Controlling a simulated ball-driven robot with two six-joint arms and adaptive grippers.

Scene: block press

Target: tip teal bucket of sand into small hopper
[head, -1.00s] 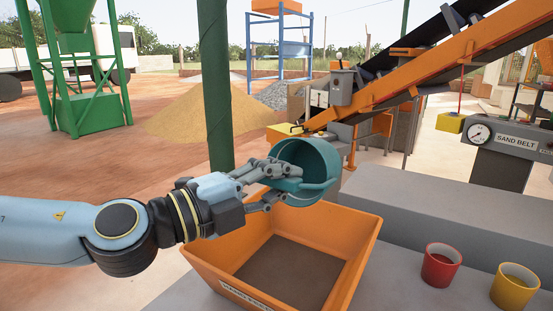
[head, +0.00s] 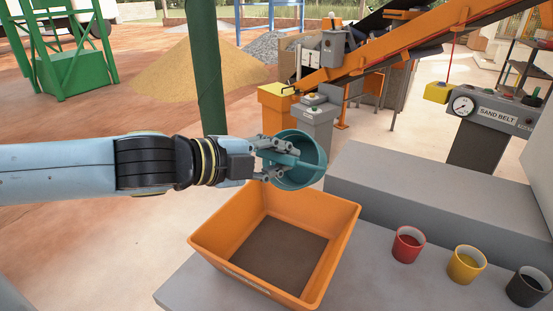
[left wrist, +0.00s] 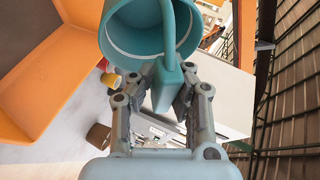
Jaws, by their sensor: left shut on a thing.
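My left gripper (head: 272,160) is shut on the handle of the teal bucket (head: 307,160) and holds it in the air by the far rim of the orange hopper (head: 225,226). The bucket is tipped on its side. Its inside shows bare teal walls with no sand that I can make out. The hopper stands on a grey ledge, with a dark grey-brown floor inside. In the left wrist view the bucket (left wrist: 135,50) shows its open mouth and a pale ring inside, with the gripper (left wrist: 165,88) at its handle. The hopper (left wrist: 30,105) is at the left there. My right gripper is not in view.
A red cup (head: 407,245), a yellow cup (head: 466,265) and a black cup (head: 527,286) stand on the ledge right of the hopper. A raised grey block (head: 430,195) lies behind them. A green post (head: 207,80) stands behind my arm.

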